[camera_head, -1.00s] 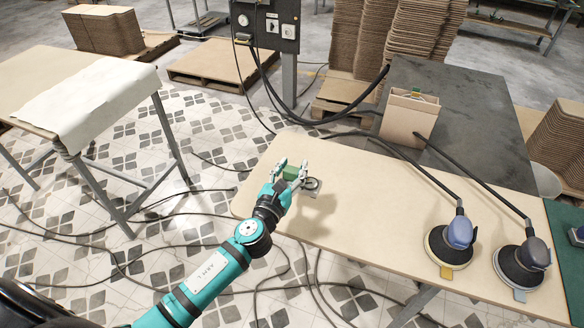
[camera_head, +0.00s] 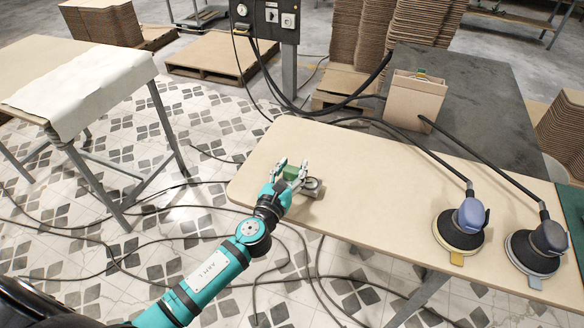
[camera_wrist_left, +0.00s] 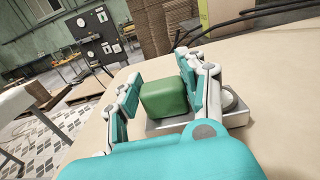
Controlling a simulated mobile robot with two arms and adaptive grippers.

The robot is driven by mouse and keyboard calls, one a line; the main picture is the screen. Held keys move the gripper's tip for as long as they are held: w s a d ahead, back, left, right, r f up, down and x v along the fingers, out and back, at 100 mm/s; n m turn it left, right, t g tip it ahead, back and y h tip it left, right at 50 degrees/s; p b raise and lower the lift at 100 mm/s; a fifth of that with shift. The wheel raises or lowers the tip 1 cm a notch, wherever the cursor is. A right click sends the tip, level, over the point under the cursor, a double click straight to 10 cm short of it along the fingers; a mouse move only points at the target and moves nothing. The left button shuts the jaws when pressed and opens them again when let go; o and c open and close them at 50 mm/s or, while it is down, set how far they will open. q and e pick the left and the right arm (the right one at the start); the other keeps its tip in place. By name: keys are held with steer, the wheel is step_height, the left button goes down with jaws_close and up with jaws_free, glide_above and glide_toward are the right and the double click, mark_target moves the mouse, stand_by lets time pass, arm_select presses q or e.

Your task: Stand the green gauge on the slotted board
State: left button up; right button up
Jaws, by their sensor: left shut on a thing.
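The green gauge shows as a green block (camera_head: 290,173) joined to a grey metal base with a round disc (camera_head: 313,184). My left gripper (camera_head: 292,167) is shut on it, one finger on each side of the green block. The wrist view shows the green block (camera_wrist_left: 165,99) between the fingers, with the grey base (camera_wrist_left: 170,126) beneath it. The gauge is over the left end of the pale table, with a shadow under it; the gap cannot be judged. I cannot make out a slotted board. My right gripper is not in view.
A draped table (camera_head: 75,100) stands far left. The middle of the pale table is clear.

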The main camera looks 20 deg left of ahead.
arm_select(q)
steer(key=shift+f+b, duration=0.5)
stand_by(0.4)
steer(key=o, duration=1.4)
steer(key=shift+s, duration=0.1)
steer(key=s, duration=1.2)
steer(key=shift+a, duration=0.2)
steer(key=shift+r, duration=0.1)
